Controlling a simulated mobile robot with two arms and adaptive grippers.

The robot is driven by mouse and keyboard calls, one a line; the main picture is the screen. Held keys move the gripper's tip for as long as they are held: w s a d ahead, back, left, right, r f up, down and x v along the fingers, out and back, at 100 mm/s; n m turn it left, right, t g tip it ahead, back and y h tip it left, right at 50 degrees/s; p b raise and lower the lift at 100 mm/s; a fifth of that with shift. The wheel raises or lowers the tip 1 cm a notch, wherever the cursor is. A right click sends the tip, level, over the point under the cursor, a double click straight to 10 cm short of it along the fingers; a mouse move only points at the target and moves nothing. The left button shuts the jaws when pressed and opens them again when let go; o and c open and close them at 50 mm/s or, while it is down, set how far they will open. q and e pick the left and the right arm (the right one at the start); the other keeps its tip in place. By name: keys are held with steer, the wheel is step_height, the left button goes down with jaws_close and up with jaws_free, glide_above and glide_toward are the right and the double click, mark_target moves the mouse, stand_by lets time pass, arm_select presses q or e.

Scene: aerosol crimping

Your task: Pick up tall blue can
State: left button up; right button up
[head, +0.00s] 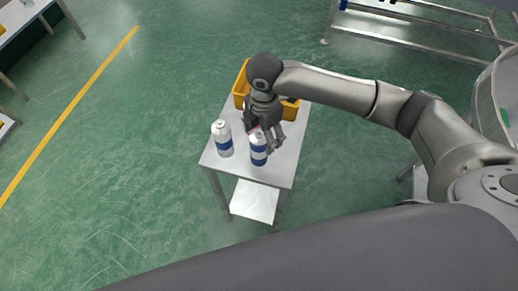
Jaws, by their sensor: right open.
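The left can (223,138) stands near the table's left edge. The right can (258,150) stands to its right, and its top is close to my right gripper. It is hard to tell from this steep view which can is taller. My right gripper (266,138) points down with its fingers apart, at the top of the right can. I cannot tell whether the fingers touch it. My left gripper is not in view.
A yellow bin (241,86) sits at the back of the table, partly hidden by my right arm. A lower shelf (254,201) shows under the tabletop. Metal framing (400,40) stands at the top right. Green floor around the table is open on the left.

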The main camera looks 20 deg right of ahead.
steer(key=f, duration=0.3)
steer(key=a+f+p, duration=0.1)
steer(key=f, duration=0.1)
steer(key=shift+f, duration=0.15)
steer(key=shift+c, duration=0.2)
steer(key=c, duration=1.1)
